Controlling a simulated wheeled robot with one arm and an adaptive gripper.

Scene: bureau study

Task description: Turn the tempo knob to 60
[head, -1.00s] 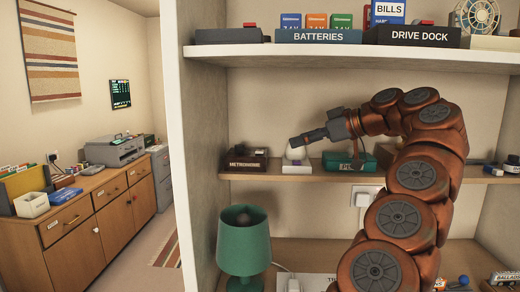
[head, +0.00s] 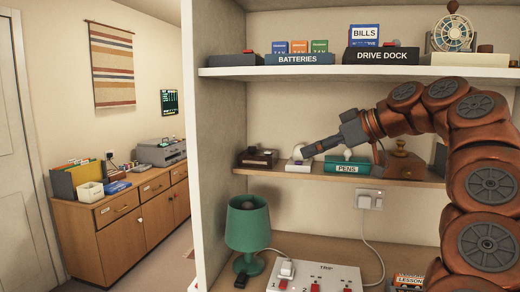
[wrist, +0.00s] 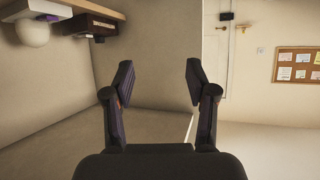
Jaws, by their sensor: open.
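The metronome (head: 258,158) is a dark brown box at the left end of the middle shelf in the head view. Its tempo knob is too small to make out there. My gripper (head: 305,155) is in front of that shelf, to the right of the metronome and apart from it, pointing left. In the wrist view my gripper (wrist: 160,80) is open, with nothing between its fingers. A dark brown box, perhaps the metronome (wrist: 85,27), shows at the top left of the wrist view.
A white item (head: 297,165) and a green pens box (head: 346,164) stand on the middle shelf (head: 330,175). A green lamp (head: 247,225) and a power strip (head: 325,278) are below. The upper shelf (head: 330,72) holds batteries and a drive dock.

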